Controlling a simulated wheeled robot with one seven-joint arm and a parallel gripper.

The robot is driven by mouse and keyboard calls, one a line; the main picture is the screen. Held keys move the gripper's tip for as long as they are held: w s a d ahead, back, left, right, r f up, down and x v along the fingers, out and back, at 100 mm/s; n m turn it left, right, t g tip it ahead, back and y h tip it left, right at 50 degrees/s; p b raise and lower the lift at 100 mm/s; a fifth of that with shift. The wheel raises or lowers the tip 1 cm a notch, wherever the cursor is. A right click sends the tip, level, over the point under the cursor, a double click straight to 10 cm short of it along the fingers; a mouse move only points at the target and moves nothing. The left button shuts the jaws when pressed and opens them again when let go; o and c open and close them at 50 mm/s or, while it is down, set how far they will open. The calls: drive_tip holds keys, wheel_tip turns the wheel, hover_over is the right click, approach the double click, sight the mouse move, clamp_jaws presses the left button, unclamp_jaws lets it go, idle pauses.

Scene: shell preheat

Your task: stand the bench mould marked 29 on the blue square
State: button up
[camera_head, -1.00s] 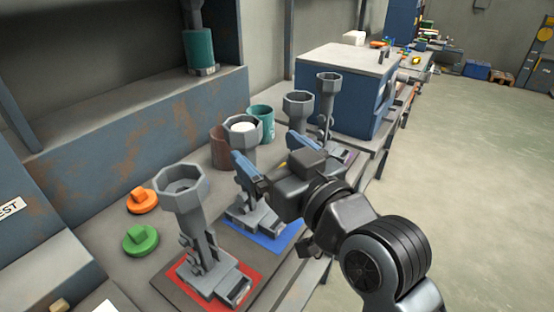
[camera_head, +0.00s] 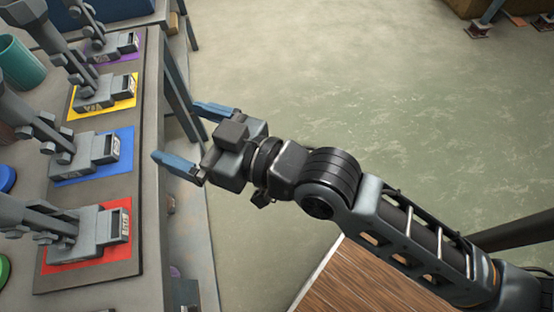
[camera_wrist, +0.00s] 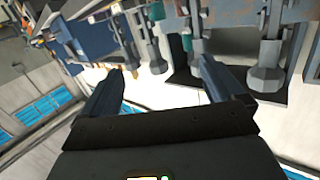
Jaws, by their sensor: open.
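In the head view the blue square (camera_head: 92,174) lies on a dark mat on the bench, and a grey bench mould (camera_head: 97,151) stands on it. Similar grey moulds stand on the red square (camera_head: 75,255), the yellow square (camera_head: 76,113) and the purple square (camera_head: 132,58). Each has a small label plate on its foot, too small to read, so I cannot tell which is marked 29. My gripper (camera_head: 174,131) is open and empty, to the right of the blue square and out past the bench edge. In the wrist view my gripper (camera_wrist: 160,70) has nothing between its fingers.
The bench edge (camera_head: 152,180) runs between the moulds and my gripper. A teal cup (camera_head: 20,62) stands at the back left. A wooden top (camera_head: 370,282) is at the lower right. Open floor (camera_head: 350,90) lies to the right.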

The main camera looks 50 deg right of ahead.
drive_tip(key=s+d+f+m+h, duration=0.1)
drive_tip(key=s+d, duration=0.3)
drive_tip(key=s, duration=0.9)
drive_tip(key=s+d+m+g+h, duration=0.1)
drive_tip(key=s+d+h, duration=0.2)
drive_tip(key=s, duration=1)
drive_tip(key=shift+d+f, duration=0.35)
drive_tip(key=shift+d, duration=0.65)
